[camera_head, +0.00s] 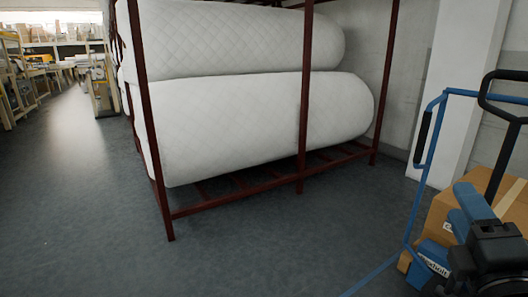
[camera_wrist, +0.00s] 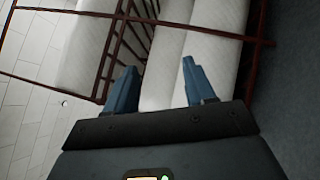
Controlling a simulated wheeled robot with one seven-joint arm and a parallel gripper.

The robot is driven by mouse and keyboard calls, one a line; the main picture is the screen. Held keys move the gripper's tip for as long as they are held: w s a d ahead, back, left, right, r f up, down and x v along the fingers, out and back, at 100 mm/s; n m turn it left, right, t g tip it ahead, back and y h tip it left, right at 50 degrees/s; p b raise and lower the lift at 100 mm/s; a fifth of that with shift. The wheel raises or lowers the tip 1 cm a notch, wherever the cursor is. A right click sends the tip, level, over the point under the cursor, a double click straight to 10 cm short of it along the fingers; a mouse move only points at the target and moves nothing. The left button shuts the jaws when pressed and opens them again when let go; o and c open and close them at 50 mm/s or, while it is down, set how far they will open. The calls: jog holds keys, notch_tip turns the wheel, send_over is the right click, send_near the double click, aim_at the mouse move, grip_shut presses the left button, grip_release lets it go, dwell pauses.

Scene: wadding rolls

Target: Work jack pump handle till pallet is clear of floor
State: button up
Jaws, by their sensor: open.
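The black looped handle (camera_head: 484,90) stands at the right edge of the head view, its shaft running down in front of cardboard boxes. Its right side is cut off by the frame. Blue and black parts (camera_head: 470,205) crowd the lower right corner; I cannot tell which belong to the jack and which to my arm. The pallet and its gap to the floor are not visible. My gripper (camera_wrist: 158,68) shows in the wrist view with two blue fingers spread apart and nothing between them. It faces the rack of rolls, and the handle is not in that view.
A dark red rack (camera_head: 302,120) holds large white wadding rolls (camera_head: 250,120) at the centre. A blue tubular frame (camera_head: 409,225) with a black grip stands before a white pillar (camera_head: 459,60). A cardboard box (camera_head: 440,212) is behind it. The grey floor (camera_head: 80,190) at left is clear.

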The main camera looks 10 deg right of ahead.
jog(key=s+a+f+m+g+y, duration=0.1)
jog(key=s+a+f+m+y, duration=0.1)
jog(key=s+a+f+m, duration=0.35)
jog(key=s+a+f+m+g+y, duration=0.1)
jog(key=s+a+f+m+y, duration=0.25)
jog(key=s+f, duration=0.4)
jog(key=s+a+f+m+g+y, duration=0.15)
jog(key=s+a+f+m, duration=0.3)
jog(key=s, duration=0.45)
jog(key=s+a+m+y, duration=0.1)
jog(key=s+a+m, duration=0.15)
jog(key=s, duration=0.45)
notch_tip(320, 180, up, 13)
jog(key=g+p, duration=0.1)
jog(key=p, duration=1.1)
jog(key=shift+s+d+f+m, duration=0.15)
jog(key=shift+s+d+m, duration=0.05)
jog(key=shift+m, duration=0.1)
jog(key=shift+r+p, duration=0.4)
jog(key=shift+p, duration=0.25)
jog(key=shift+f, duration=0.1)
